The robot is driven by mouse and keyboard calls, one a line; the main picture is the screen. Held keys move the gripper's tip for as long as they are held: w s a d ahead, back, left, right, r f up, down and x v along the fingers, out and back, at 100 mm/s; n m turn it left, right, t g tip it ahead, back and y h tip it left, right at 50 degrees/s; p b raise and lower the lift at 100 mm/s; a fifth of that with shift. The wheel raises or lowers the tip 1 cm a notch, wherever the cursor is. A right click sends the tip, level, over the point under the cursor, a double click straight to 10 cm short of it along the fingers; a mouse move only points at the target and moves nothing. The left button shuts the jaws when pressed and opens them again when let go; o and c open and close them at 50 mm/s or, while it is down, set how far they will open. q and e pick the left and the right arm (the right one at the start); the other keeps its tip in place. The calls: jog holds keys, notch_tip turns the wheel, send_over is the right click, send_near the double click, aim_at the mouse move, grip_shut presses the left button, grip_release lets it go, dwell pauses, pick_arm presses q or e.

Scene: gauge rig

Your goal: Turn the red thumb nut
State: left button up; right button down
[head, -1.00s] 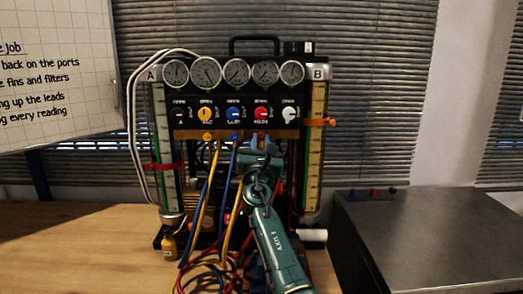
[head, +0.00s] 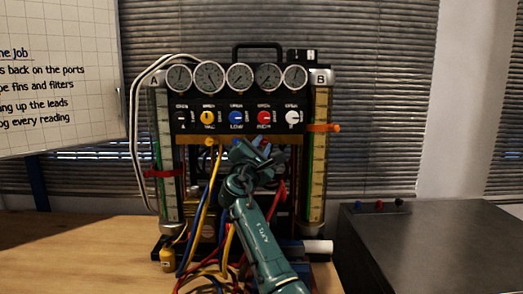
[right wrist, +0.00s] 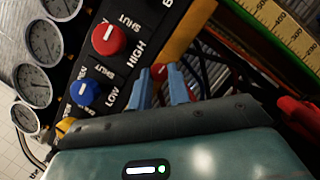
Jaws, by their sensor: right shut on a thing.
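The red thumb nut (right wrist: 160,71) shows in the right wrist view as a small red piece on the yellow brass bar, between the blue fingertips of my right gripper (right wrist: 161,85). The gripper is shut on it, and the fingers cover its sides. In the head view my right gripper (head: 257,149) is in front of the brass bar (head: 187,139), below the red knob (head: 264,117), and hides the nut. My left gripper is not in view.
Blue and yellow hoses (head: 212,185) hang just left of my right gripper; a red hose (head: 281,191) is close on its right. Gauges (head: 240,77) and knobs are above. Tubes with a red clamp (head: 163,174) and an orange clamp (head: 323,128) flank the rig. Table left is clear.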

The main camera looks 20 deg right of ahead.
dwell(0.4)
jog(key=c, duration=1.3)
grip_release()
jog(key=b+v, duration=0.1)
jog(key=v, duration=1.2)
jog(key=shift+s+a, duration=0.1)
